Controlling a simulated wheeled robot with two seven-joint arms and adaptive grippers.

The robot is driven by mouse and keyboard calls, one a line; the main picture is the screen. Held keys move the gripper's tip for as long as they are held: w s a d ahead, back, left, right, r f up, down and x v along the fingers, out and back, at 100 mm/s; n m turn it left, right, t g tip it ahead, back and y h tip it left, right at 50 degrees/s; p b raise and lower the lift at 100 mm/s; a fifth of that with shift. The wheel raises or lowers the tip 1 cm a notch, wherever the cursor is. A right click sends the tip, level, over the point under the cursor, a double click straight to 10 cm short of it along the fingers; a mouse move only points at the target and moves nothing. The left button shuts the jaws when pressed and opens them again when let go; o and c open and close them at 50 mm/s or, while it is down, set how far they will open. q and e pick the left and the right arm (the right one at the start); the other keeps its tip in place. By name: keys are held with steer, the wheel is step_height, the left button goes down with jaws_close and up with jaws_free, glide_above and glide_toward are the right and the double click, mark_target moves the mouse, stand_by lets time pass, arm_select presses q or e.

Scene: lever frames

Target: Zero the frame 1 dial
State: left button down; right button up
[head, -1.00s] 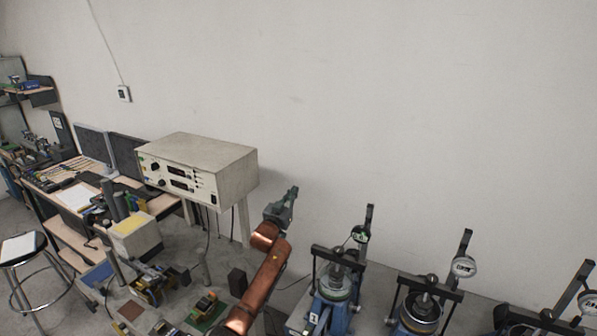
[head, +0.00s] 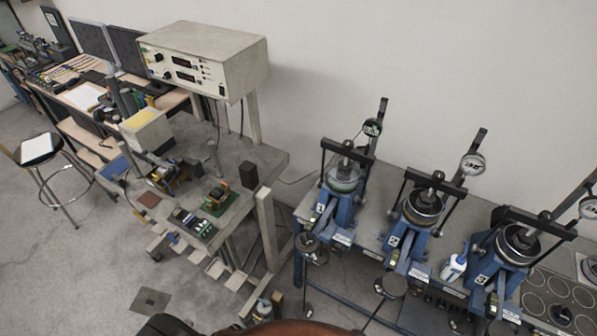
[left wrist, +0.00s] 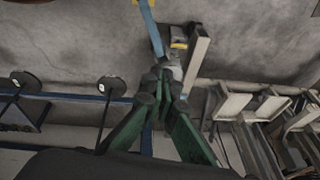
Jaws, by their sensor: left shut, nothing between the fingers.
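Three blue lever frames stand in a row on a grey bench in the head view. The leftmost frame (head: 325,205) has a small round dial (head: 372,128) with a dark face on its upright post; its reading is too small to make out. The middle frame (head: 405,232) and right frame (head: 500,262) carry pale-faced dials (head: 472,163) on like posts. My left gripper (left wrist: 165,75) shows in the left wrist view, its green fingers shut and empty above the floor. My right gripper is not visible.
A grey side table (head: 268,157) with a beige instrument box (head: 202,60) and small parts stands left of the frames. A stool (head: 38,149) stands far left. The wall above the frames is clear.

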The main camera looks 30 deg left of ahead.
arm_select(q)
steer(key=s+d+f+g+b, duration=0.1)
steer(key=s+d+f+b, duration=0.1)
steer(key=s+f+b, duration=0.3)
steer(key=s+d+f+g+b, duration=0.1)
steer(key=s+d+f+b, duration=0.1)
steer(key=s+f+b, duration=0.4)
steer(key=s+f, duration=0.4)
steer(key=s, duration=0.3)
steer(key=shift+s+d+f+n+g+h, duration=0.3)
steer(key=shift+s+d, duration=0.1)
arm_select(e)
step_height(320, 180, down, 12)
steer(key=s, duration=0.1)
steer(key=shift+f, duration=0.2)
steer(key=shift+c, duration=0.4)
